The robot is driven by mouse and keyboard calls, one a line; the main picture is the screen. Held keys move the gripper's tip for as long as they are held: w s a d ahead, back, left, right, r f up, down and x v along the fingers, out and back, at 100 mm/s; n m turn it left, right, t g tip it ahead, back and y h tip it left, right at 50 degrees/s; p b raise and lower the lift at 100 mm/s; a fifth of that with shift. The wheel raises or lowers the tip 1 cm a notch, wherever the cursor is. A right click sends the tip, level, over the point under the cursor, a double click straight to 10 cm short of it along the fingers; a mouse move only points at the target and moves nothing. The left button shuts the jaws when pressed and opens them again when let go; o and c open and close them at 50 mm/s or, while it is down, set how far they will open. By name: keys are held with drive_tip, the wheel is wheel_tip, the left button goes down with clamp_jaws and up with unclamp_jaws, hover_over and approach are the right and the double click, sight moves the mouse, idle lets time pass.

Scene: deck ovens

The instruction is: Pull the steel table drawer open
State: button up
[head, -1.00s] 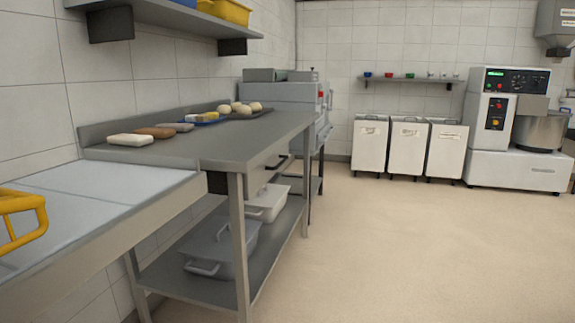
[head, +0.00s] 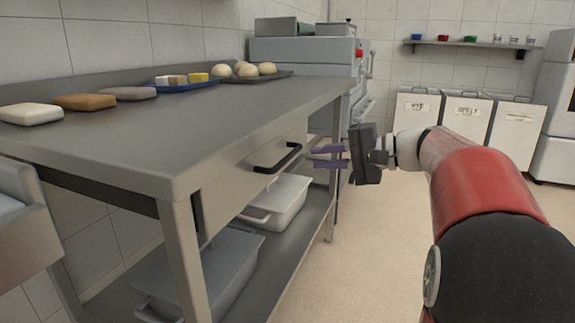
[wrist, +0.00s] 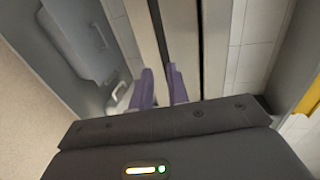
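The steel table (head: 150,128) stands at the left in the head view. Its drawer (head: 232,190) sits under the top on the long side, with a dark bar handle (head: 279,160). The drawer front looks flush with the table side. My gripper (head: 318,156) is to the right of the handle, apart from it, with its two purple fingers pointing left toward it. The fingers are open with a gap and nothing between them. In the wrist view the purple fingers (wrist: 160,88) also stand apart; I cannot make out the handle there.
Loaves, a blue tray (head: 185,85) and dough balls lie on the tabletop. An oven (head: 300,50) stands beyond the table. White bins (head: 460,115) line the back wall. The floor at the right is free.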

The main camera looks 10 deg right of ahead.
sight(294, 155)
drive_tip(key=x, duration=0.5)
drive_tip(key=w+x, duration=0.1)
drive_tip(key=x, duration=0.2)
drive_tip(key=shift+d+r, duration=0.2)
drive_tip(key=shift+r, duration=0.2)
clamp_jaws()
